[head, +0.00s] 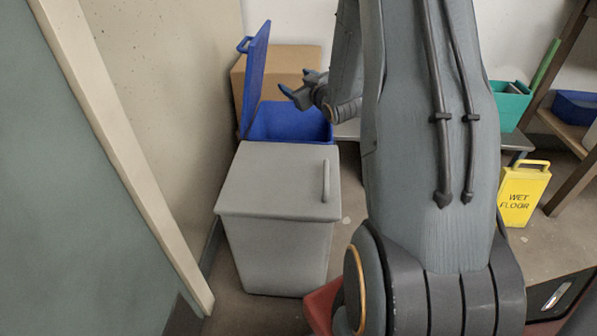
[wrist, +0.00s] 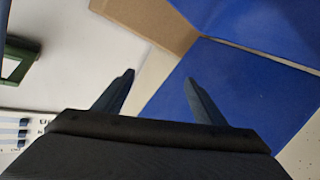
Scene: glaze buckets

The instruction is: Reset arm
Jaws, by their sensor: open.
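My gripper (head: 292,97) is in the upper middle of the head view, near the blue bucket (head: 290,125), whose blue lid (head: 255,80) stands raised on its left. In the wrist view my gripper (wrist: 160,85) has its two fingers spread apart with nothing between them. Blue panels (wrist: 235,90) fill the right of the wrist view; they look like part of the blue bucket or its lid. My arm hides much of the middle of the head view.
A grey lidded bin (head: 275,180) stands in front of the blue bucket, with a cardboard box (head: 290,60) behind. A yellow wet-floor sign (head: 522,195) and a teal bin (head: 507,105) are at right. A door edge (head: 125,150) is at left. Some floor shows right of my arm.

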